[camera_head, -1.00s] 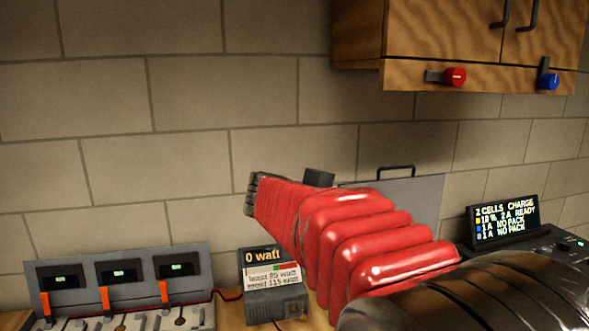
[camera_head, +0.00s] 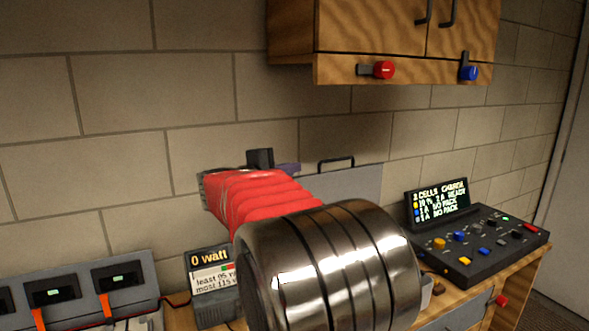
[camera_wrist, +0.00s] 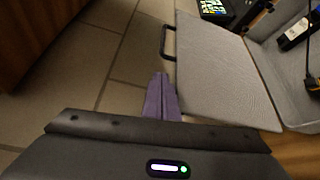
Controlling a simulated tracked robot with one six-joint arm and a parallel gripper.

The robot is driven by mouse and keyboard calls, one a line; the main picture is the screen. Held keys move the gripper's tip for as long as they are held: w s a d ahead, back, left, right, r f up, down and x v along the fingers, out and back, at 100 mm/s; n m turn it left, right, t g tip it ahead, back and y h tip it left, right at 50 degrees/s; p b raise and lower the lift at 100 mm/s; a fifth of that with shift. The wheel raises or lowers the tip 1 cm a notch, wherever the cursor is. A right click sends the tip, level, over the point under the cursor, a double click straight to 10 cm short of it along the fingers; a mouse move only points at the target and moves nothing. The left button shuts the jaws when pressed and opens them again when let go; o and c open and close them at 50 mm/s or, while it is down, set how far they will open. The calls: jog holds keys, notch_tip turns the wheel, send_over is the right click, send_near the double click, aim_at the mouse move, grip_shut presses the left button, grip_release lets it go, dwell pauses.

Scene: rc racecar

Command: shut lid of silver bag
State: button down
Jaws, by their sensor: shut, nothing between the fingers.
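The silver bag's lid (camera_head: 345,190) stands raised behind my arm in the head view, with a black handle (camera_head: 336,161) at its top edge. In the wrist view, the lid (camera_wrist: 222,75) is a flat grey panel, open from the bag's body (camera_wrist: 268,52) at right. The body holds dark items, partly cut off by the frame. My gripper, with purple fingers (camera_wrist: 161,82), is shut and empty. Its tips appear just left of the lid's edge and below the handle; I cannot tell whether they touch. In the head view, my arm hides the bag's lower part.
A black control console (camera_head: 482,248) with a display stands on the bench at right. A watt meter (camera_head: 211,280) and a grey charger panel (camera_head: 75,287) stand at left. A wooden cabinet (camera_head: 385,40) with red and blue knobs hangs above.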

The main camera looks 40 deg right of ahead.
jog(key=r+x, duration=0.1)
jog(key=x, duration=0.7)
jog(key=shift+d+f, duration=0.25)
jog(key=shift+f, duration=0.25)
